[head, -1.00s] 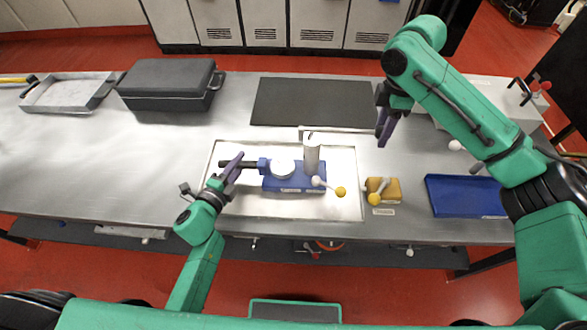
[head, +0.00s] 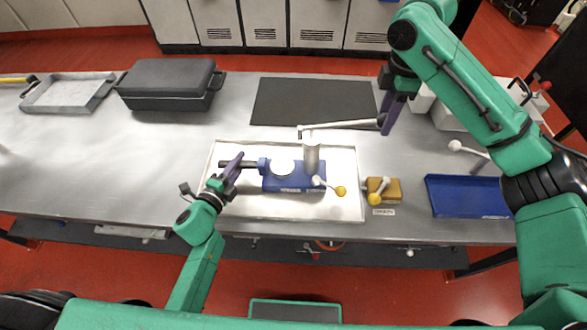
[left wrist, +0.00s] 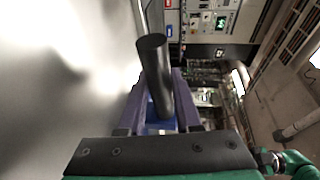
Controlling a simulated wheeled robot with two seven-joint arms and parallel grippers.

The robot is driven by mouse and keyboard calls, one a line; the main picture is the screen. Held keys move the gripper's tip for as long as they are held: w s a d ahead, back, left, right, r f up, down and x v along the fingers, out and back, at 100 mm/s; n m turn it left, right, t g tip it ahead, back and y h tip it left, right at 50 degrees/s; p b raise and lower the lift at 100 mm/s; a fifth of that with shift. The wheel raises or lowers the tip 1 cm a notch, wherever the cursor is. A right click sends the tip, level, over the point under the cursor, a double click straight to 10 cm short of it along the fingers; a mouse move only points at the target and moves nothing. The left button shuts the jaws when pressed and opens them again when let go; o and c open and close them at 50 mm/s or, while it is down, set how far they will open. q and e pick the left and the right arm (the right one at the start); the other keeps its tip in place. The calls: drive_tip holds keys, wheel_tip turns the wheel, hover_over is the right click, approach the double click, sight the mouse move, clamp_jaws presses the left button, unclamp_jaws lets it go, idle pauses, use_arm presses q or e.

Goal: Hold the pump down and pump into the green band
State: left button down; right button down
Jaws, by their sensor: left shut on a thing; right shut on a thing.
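The pump has a blue base (head: 292,184), a white round gauge (head: 282,167), a grey cylinder (head: 312,158) and a long pale lever (head: 345,125). The gauge's band and needle are too small to read. My left gripper (head: 232,168) is shut on the dark bar (head: 247,164) at the pump's left end. In the left wrist view the bar (left wrist: 158,80) passes between my purple fingers (left wrist: 152,110). My right gripper (head: 386,126) is shut on the right end of the lever, which slopes slightly up to the right.
The pump stands in a shallow metal tray (head: 235,207). A brown block with a lever (head: 388,185) and a blue tray (head: 465,197) are to the right. A dark mat (head: 310,98) lies behind.

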drive_tip(key=shift+d+f, duration=0.2)
drive_tip(key=shift+f, duration=0.5)
drive_tip(key=shift+d+f, duration=0.15)
drive_tip(key=shift+f, duration=0.55)
drive_tip(key=shift+s+a+f, duration=0.1)
drive_tip(key=shift+a+f, duration=0.05)
drive_tip(key=shift+f, duration=0.65)
drive_tip(key=shift+a+f, duration=0.15)
drive_tip(key=shift+f, duration=0.9)
drive_tip(key=shift+a+f, duration=0.15)
drive_tip(key=shift+f, duration=0.95)
